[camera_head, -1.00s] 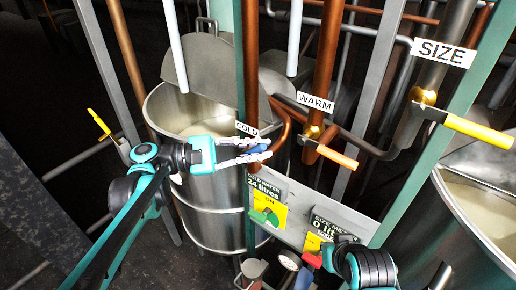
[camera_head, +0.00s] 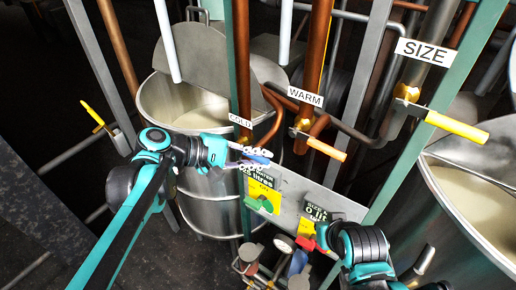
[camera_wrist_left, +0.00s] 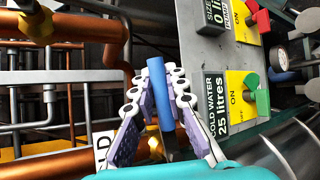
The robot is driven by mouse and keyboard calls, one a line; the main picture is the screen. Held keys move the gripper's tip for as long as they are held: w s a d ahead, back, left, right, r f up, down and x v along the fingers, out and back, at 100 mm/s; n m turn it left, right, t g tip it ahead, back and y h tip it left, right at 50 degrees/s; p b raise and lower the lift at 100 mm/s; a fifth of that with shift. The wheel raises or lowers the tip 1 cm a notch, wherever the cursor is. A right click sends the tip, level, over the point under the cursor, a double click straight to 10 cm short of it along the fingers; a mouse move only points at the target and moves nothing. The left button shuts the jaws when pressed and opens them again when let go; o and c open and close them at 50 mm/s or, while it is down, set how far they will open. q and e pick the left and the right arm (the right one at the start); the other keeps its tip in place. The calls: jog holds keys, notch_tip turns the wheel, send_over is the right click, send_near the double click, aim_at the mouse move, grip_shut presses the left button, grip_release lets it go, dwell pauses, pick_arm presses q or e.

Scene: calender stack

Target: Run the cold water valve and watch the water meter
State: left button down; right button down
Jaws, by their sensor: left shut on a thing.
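The blue valve handle (camera_head: 262,154) is below the COLD label (camera_head: 240,121), beside a copper pipe. My left gripper (camera_head: 250,158) is shut on it; the left wrist view shows the blue handle (camera_wrist_left: 160,88) between the two fingers. The cold water meter (camera_head: 258,172) is just below and right of the gripper and reads 25 litres. Its yellow ON plate (camera_head: 262,194) carries a green switch. The meter (camera_wrist_left: 214,100) also reads 25 litres in the left wrist view. My right arm shows at the lower right in the head view, but its fingertips cannot be made out.
A WARM valve with an orange handle (camera_head: 326,149) and a SIZE valve with a yellow handle (camera_head: 456,126) are to the right. The size meter (camera_head: 316,213) reads 0 litres, with a red switch. Metal vats stand behind and at the right. Pipes and posts crowd the space.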

pick_arm(q)
jog(key=shift+f+m+y, duration=0.6)
jog(key=shift+f+y, duration=0.1)
jog(key=shift+f, duration=0.05)
jog(key=c, duration=1.5)
grip_release()
jog(key=shift+a, duration=0.1)
jog(key=v, duration=1.2)
jog(key=shift+s, duration=0.3)
jog(key=shift+f, duration=0.15)
